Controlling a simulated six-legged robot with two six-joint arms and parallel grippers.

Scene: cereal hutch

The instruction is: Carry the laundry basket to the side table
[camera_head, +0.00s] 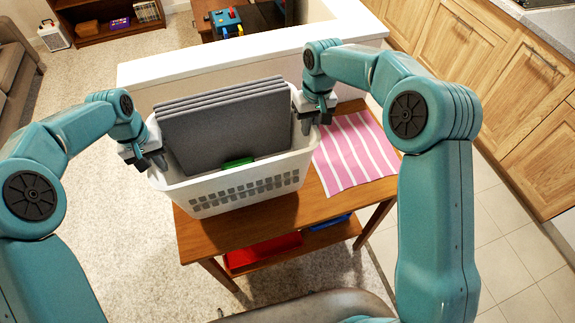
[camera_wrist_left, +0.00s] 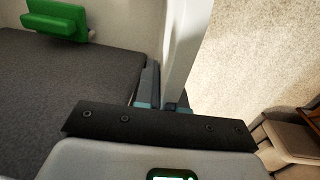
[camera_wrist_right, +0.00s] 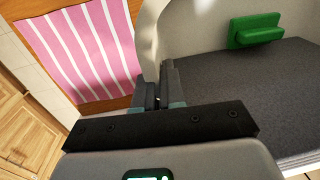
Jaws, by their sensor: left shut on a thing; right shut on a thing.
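The white laundry basket (camera_head: 240,187) is over the wooden side table (camera_head: 285,212), at its left part. I cannot tell whether its base touches the top. It holds several grey folded panels (camera_head: 225,125) and a small green item (camera_head: 237,162), which also shows in the left wrist view (camera_wrist_left: 60,22). My left gripper (camera_head: 150,162) is shut on the basket's left rim, seen close in the left wrist view (camera_wrist_left: 185,50). My right gripper (camera_head: 310,118) is shut on the right rim, seen in the right wrist view (camera_wrist_right: 152,40).
A pink striped cloth (camera_head: 352,150) lies on the table right of the basket. A red bin (camera_head: 262,250) sits on the shelf below. A white-topped half wall (camera_head: 250,45) stands behind. Wooden cabinets (camera_head: 480,60) line the right. Carpet is clear at left.

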